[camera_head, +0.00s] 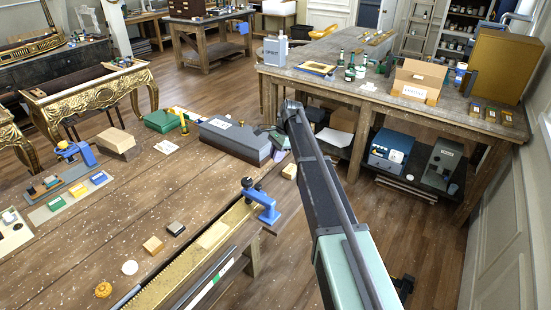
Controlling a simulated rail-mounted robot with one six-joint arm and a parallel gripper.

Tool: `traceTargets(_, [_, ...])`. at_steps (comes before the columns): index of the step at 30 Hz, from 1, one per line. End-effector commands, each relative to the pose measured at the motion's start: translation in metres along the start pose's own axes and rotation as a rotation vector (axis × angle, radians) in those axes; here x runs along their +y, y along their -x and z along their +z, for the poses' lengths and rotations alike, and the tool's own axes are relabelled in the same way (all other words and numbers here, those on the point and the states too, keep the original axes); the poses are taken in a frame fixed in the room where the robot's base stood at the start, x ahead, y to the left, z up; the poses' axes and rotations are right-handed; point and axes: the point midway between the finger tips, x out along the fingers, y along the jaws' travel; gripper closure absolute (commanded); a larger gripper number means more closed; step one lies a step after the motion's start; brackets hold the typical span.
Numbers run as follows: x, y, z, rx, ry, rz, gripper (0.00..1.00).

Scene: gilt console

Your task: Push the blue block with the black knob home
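A blue block (264,203) with a black knob (247,182) stands at the far end of a long gilt channel (190,258) on the wooden bench. Part of the block reaches over the bench's right edge. My arm runs up from the bottom right, to the right of the block, and bends near the top of the picture.
A grey case (235,139) and a green box (160,121) stand farther along the bench (110,215). A small wooden block (153,245), a dark block (175,228) and a white disc (130,267) lie left of the channel. A second, loaded workbench (350,84) stands behind my arm.

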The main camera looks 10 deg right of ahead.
Motion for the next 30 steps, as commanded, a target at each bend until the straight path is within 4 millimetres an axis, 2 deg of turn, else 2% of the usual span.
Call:
traceTargets(1, [-0.007,-0.025,0.013,-0.032,0.035,0.012,0.79])
traceTargets(2, [-0.009,-0.029,0.02,-0.048,0.049,0.018,0.74])
traceTargets(5, [-0.009,-0.023,0.024,-0.054,0.051,0.019,0.59])
traceTargets(8, [-0.008,-0.03,0.023,-0.054,0.051,0.019,0.43])
traceTargets(11, [-0.008,-0.046,0.023,-0.054,0.052,0.019,0.43])
traceTargets(18, [-0.007,-0.106,0.023,-0.053,0.051,0.018,0.43])
traceTargets(21, [-0.006,-0.124,0.025,-0.053,0.052,0.019,0.43])
traceTargets(24, [-0.006,-0.132,0.028,-0.053,0.052,0.019,0.43])
traceTargets(30, [-0.006,-0.129,0.03,-0.053,0.051,0.018,0.43])
